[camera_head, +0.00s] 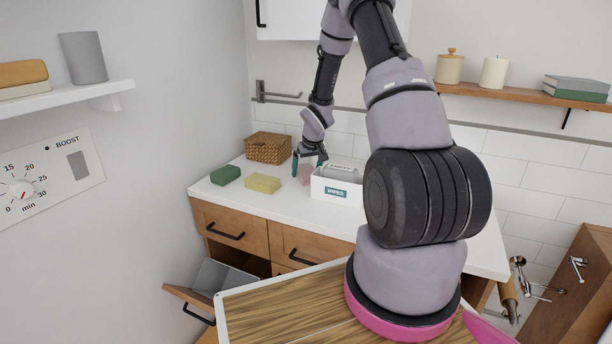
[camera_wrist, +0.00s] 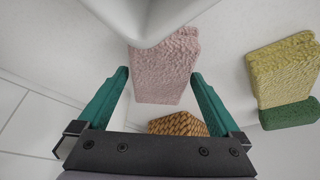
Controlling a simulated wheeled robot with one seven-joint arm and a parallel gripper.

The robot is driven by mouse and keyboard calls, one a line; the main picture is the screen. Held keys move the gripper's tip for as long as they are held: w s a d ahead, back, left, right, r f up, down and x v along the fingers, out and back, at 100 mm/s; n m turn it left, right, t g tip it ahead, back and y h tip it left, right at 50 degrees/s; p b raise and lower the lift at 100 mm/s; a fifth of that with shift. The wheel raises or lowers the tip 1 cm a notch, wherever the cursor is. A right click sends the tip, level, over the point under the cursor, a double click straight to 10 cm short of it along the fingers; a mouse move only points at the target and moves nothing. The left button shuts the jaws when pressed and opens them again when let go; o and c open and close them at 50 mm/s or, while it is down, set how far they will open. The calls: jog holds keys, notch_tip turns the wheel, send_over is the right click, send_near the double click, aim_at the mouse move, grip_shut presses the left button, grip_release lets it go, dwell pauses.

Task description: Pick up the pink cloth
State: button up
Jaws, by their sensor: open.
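The pink cloth (camera_wrist: 163,72) shows in the wrist view as a thick, textured pale pink block between and just beyond my fingertips. In the head view the pink cloth (camera_head: 305,172) is a small patch on the white counter, partly hidden by my gripper and the white wipes box. My gripper (camera_head: 310,162) points down over the counter beside that box. In the wrist view my gripper (camera_wrist: 158,78) is open, with one green finger on each side of the cloth. I cannot tell whether the fingers touch it.
The white wipes box (camera_head: 337,185) stands close beside the cloth. A wicker basket (camera_head: 268,147), a yellow sponge (camera_head: 262,183) and a green sponge (camera_head: 225,175) are on the counter (camera_head: 232,196) to the left. An open drawer (camera_head: 200,297) is below. A wall rail (camera_head: 283,95) is behind.

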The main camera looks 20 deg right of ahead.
aim_at(307, 171)
jog(key=c, duration=1.3)
jog(key=shift+o, duration=0.2)
notch_tip(307, 171, up, 10)
jog(key=shift+r, duration=0.25)
